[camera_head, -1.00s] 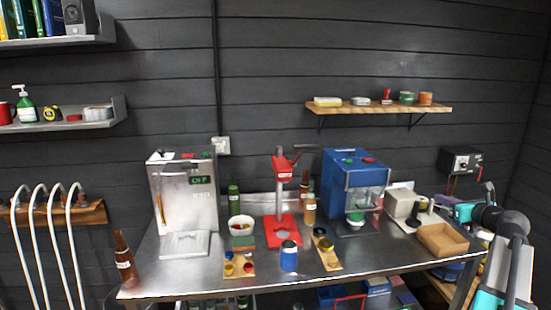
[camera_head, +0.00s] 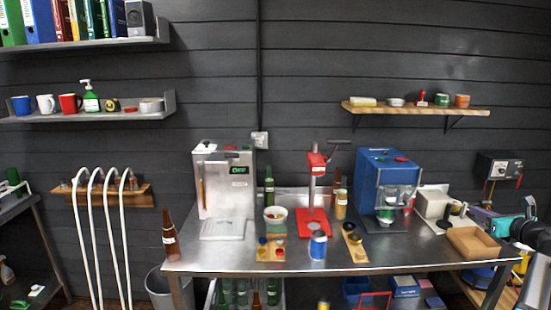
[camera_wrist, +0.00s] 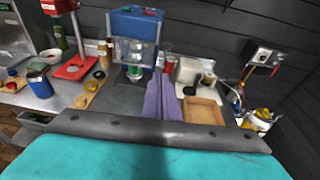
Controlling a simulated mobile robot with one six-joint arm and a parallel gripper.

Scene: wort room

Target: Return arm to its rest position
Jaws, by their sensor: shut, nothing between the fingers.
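The fingertips are small there, beside the brown open box (camera_head: 473,243). In the wrist view my gripper (camera_wrist: 161,78) shows two purple fingers side by side, closed together with nothing held. The fingers point toward the bench, between the blue machine (camera_wrist: 134,25) and the box, which they appear in front of. Contact with anything cannot be told.
The bench holds a steel machine (camera_head: 224,185), a red press (camera_head: 313,200), a blue can (camera_head: 318,245), a brown bottle (camera_head: 170,238) and small wooden trays. A wooden shelf (camera_head: 415,108) and a black wall box (camera_head: 498,166) are above. Hoses (camera_head: 108,235) hang at left.

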